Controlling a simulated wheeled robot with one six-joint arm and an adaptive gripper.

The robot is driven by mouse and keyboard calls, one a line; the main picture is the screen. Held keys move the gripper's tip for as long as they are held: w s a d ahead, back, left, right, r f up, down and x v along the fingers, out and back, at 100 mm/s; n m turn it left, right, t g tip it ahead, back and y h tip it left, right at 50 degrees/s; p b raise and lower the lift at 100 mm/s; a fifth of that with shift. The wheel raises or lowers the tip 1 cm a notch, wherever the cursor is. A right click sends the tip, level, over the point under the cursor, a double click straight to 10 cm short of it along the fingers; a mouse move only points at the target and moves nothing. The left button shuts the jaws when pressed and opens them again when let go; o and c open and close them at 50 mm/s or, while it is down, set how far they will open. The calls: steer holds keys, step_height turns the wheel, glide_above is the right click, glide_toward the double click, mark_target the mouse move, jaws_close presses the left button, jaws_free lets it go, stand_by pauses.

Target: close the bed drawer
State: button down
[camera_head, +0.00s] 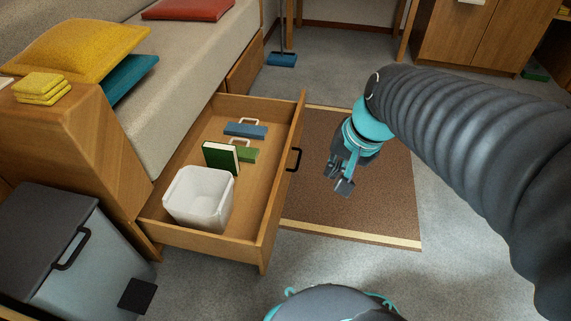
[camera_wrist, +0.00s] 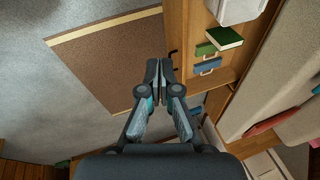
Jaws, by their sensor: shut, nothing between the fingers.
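The wooden bed drawer (camera_head: 262,184) is pulled out from under the bed in the head view. It holds a white bin, a green book and blue and green handled items. Its dark handle (camera_head: 295,159) is on the front panel, facing right. My gripper (camera_head: 341,186) is shut and empty, to the right of the drawer front and apart from the handle, above the brown mat. In the wrist view the shut fingers (camera_wrist: 159,68) point toward the drawer (camera_wrist: 199,75); the handle shows partly beside the fingertips (camera_wrist: 172,54).
The brown mat (camera_head: 385,190) lies on the grey carpet right of the drawer. A lidded grey bin (camera_head: 60,245) stands at lower left. The bed (camera_head: 185,75) is behind the drawer. A broom head (camera_head: 282,60) rests on the floor beyond. The mat area is clear.

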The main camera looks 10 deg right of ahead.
steer(key=w+f+m+g+y, duration=0.2)
steer(key=w+f+m+y, duration=0.2)
steer(key=w+f+m, duration=0.65)
steer(key=m+t+y+b, duration=0.1)
steer(key=m+y, duration=0.1)
steer(key=m, duration=0.4)
glide_toward(282, 177)
step_height(282, 177, down, 4)
steer(key=a, duration=0.3)
steer(key=shift+w+f+b, duration=0.25)
steer(key=shift+b, duration=0.05)
steer(key=shift+w+a, duration=0.2)
steer(key=shift+a, duration=0.3)
